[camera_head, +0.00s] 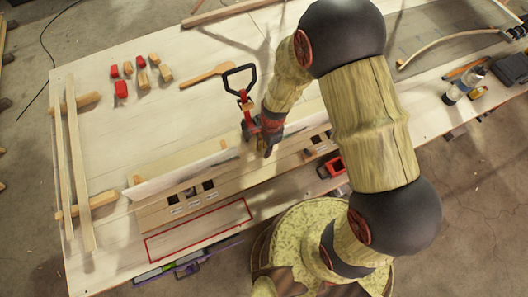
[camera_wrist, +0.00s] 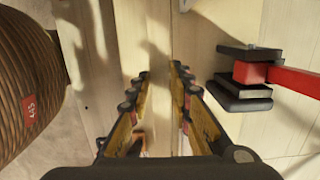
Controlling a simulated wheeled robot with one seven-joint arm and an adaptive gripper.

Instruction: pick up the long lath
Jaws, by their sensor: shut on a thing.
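The long lath (camera_head: 185,173) is a pale, thin strip on edge along the slotted board on the table. Its middle is hidden behind my gripper (camera_head: 266,143) in the head view. In the wrist view, the lath (camera_wrist: 160,40) runs up the picture between the two fingers of my gripper (camera_wrist: 160,85). The fingers are shut on it from both sides. I cannot tell whether the lath is clear of the board.
A red and black clamp (camera_head: 241,90) stands close beside my gripper; its red bar (camera_wrist: 285,77) shows right of the fingers. The slotted board (camera_head: 165,212) lies below. A red outlined rectangle (camera_head: 200,232) is empty. Two laths (camera_head: 75,165) on supports, blocks and a spatula (camera_head: 207,76) lie left.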

